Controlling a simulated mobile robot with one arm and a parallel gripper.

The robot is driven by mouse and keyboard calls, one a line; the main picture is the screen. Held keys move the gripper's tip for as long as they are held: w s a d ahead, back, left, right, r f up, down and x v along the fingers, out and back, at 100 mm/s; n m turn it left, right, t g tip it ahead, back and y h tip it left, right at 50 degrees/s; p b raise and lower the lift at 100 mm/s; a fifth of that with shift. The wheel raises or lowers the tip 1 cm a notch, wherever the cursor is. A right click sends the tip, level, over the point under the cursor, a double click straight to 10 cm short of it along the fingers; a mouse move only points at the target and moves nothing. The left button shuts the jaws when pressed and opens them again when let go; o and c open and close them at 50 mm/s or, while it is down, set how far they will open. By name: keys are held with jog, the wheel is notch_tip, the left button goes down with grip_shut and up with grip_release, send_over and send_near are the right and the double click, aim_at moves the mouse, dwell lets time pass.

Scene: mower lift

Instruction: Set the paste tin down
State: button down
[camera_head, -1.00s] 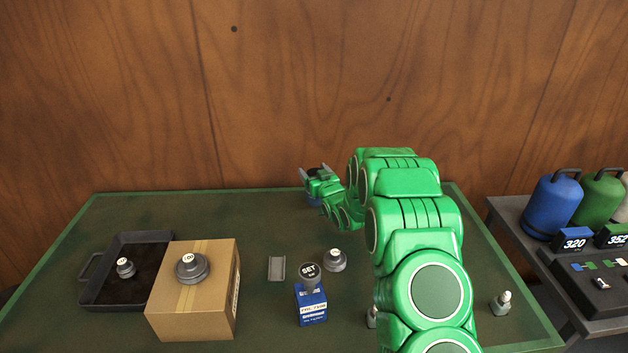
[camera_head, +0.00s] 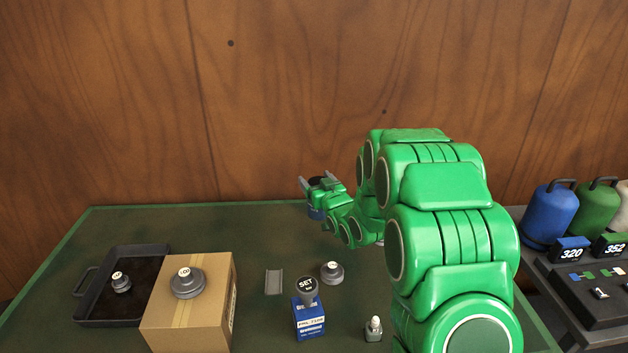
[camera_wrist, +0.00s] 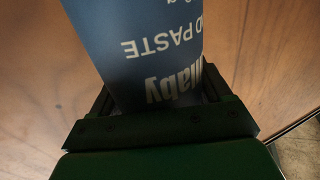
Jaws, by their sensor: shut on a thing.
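The paste tin (camera_wrist: 150,45) is blue with white lettering, upside down in the wrist view, where "PASTE" can be read. My gripper (camera_head: 318,184) is shut on it; the jaws sit on both sides of the tin in the wrist view. In the head view the tin (camera_head: 316,212) is small and partly hidden by my gripper, near the back edge of the green table (camera_head: 230,228). I cannot tell how far its base is from the table top.
A black tray (camera_head: 85,308) holds a small weight (camera_head: 121,283). A cardboard box (camera_head: 190,328) carries a larger weight (camera_head: 187,284). The back left table is clear.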

aim_at(318, 182)
jog(key=shift+s+d+r, duration=0.1)
jog(key=shift+s+r, duration=0.5)
jog(key=shift+s, duration=0.3)
jog(key=shift+s+d+r, duration=0.1)
jog(key=shift+s+r, duration=0.15)
jog(key=shift+s, duration=0.6)
